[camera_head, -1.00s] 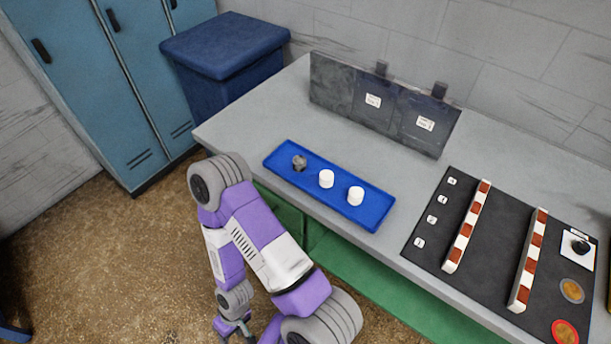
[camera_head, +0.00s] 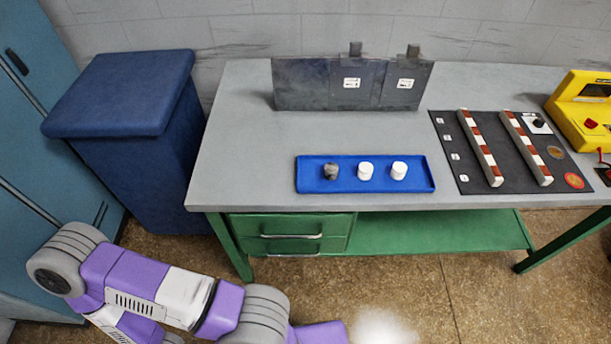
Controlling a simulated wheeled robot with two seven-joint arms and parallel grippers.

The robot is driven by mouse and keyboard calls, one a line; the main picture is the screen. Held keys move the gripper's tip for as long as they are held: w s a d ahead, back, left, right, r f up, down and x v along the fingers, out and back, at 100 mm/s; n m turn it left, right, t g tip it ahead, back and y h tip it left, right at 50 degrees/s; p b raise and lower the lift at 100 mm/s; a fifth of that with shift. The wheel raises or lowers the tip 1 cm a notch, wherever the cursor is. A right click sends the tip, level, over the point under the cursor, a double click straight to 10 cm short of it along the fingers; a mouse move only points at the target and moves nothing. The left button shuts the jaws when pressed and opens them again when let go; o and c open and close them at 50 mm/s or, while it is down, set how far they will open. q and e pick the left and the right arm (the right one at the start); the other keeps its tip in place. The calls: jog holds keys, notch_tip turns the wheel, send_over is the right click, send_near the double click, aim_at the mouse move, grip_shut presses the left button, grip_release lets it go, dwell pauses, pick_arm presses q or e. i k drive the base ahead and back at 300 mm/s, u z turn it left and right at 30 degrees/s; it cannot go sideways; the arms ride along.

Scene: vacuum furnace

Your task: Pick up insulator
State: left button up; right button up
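A blue tray (camera_head: 312,183) lies on the grey table near its front edge. On it, in a row, stand a dark grey piece (camera_head: 331,171) at the left and two short white cylinders, one in the middle (camera_head: 365,171) and one at the right (camera_head: 399,170). The white cylinders look like ceramic insulators; I cannot tell whether the dark piece is one too. My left arm shows at the lower left, below and in front of the table, clear of the tray. Neither of my grippers is in view.
A dark upright panel (camera_head: 300,84) stands behind the tray. A black mat (camera_head: 447,137) with two red-and-white bars (camera_head: 480,148) (camera_head: 526,148) lies to the right, beside a yellow device (camera_head: 575,108). A blue bin (camera_head: 122,95) stands left of the table (camera_head: 240,130). Green drawers (camera_head: 290,230) are below.

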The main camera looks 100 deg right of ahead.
aim_at(365, 169)
jog(key=i, duration=0.45)
jog(key=z, duration=2.95)
